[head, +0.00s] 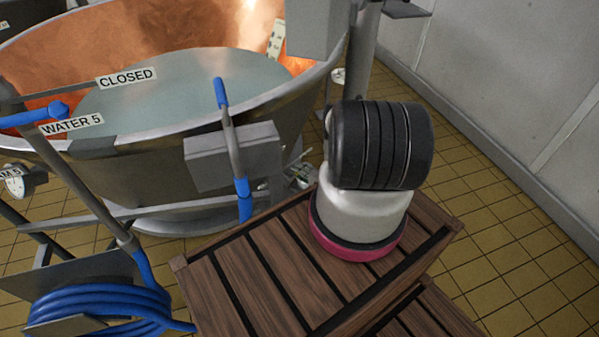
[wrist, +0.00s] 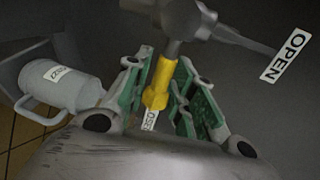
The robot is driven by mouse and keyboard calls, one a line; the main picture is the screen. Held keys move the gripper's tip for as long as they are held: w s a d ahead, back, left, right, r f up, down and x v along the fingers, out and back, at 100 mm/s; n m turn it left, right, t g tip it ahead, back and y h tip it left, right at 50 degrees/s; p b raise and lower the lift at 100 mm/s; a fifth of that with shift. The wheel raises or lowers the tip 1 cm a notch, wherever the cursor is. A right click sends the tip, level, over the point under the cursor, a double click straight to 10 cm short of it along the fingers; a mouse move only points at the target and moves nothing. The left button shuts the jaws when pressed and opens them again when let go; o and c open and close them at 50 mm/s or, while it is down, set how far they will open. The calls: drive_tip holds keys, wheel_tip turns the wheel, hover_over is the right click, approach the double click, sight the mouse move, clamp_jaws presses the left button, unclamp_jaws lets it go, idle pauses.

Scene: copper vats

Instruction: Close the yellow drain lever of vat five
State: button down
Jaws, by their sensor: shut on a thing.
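The yellow drain lever (wrist: 160,82) hangs from a grey metal valve stem (wrist: 180,20) in the wrist view. My gripper (wrist: 160,92) has its green-padded fingers on either side of the lever and is shut on it. The lever's end points at a small white label (wrist: 150,119), partly hidden, whose visible letters look like the end of "CLOSED". The "OPEN" label (wrist: 286,56) is off to the right, away from the lever. In the head view vat five (head: 130,180) is a copper-lined vat holding pale liquid; the drain lever cannot be made out there.
A white jug (wrist: 62,85) stands left of my gripper. In the head view, a blue-handled lever (head: 228,120) and a grey box (head: 235,157) are at the vat's front. A coiled blue hose (head: 95,305) hangs at lower left. Tiled floor (head: 500,250) is clear at right.

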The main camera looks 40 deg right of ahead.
drive_tip(key=c, duration=1.4)
unclamp_jaws()
drive_tip(key=shift+f, duration=0.1)
drive_tip(key=shift+c, duration=0.2)
drive_tip(key=v, duration=1.2)
